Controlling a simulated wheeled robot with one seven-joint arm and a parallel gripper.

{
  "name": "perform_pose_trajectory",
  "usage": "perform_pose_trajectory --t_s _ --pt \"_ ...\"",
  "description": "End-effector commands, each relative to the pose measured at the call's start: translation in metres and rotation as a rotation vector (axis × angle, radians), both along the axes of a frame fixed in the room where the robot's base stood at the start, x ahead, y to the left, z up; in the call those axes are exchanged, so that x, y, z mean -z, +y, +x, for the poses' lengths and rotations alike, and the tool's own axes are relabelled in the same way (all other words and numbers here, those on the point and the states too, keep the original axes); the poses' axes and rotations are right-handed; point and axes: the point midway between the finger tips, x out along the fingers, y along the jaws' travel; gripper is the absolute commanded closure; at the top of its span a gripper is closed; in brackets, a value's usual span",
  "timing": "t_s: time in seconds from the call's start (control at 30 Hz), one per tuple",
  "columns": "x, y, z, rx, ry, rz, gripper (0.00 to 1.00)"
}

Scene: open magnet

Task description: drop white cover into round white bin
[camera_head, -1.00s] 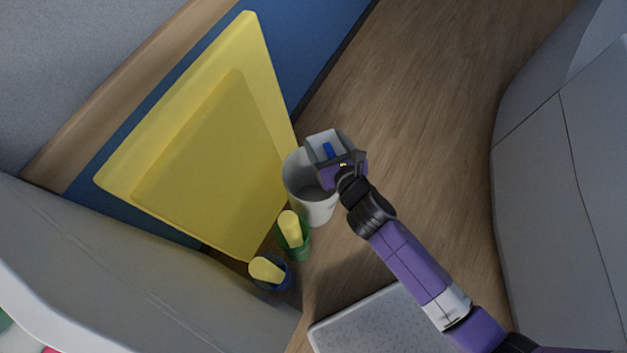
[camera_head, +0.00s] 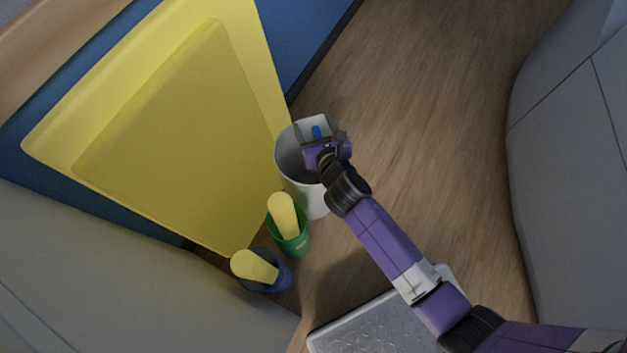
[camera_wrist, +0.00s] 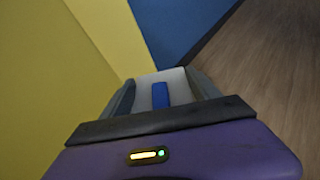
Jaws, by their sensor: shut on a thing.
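The round white bin (camera_head: 313,201) stands on the wooden floor beside the yellow panel in the head view. The white cover (camera_head: 312,124), with a blue strip on it, is held above the bin's opening. My gripper (camera_head: 320,143) is shut on the cover. In the wrist view the cover (camera_wrist: 174,77) sits between the two fingers of my gripper (camera_wrist: 163,95). The cover and gripper hide part of the bin's rim and inside. The bin cannot be made out in the wrist view.
A large yellow panel (camera_head: 190,140) leans at the left against a blue surface. A green cup (camera_head: 292,243) and a blue cup (camera_head: 278,280), each with a yellow piece in it, stand near the bin. A grey textured plate (camera_head: 370,328) lies below. Wooden floor (camera_head: 430,110) is clear at right.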

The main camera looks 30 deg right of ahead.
Motion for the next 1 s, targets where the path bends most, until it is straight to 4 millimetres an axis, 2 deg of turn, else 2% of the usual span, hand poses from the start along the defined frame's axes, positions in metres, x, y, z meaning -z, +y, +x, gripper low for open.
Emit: perform_pose_trajectory --t_s 0.3,0.5,0.9,0.93,1.0 --pt "0.035 0.0 0.0 0.0 0.001 0.0 0.68" --pt "0.052 0.0 0.0 0.0 0.0 0.0 0.68" --pt "0.054 0.0 0.0 0.0 0.0 0.0 0.68" --pt "0.054 0.0 0.0 0.0 0.0 0.0 0.24" --pt "0.054 0.0 0.0 0.0 0.0 0.0 0.1"
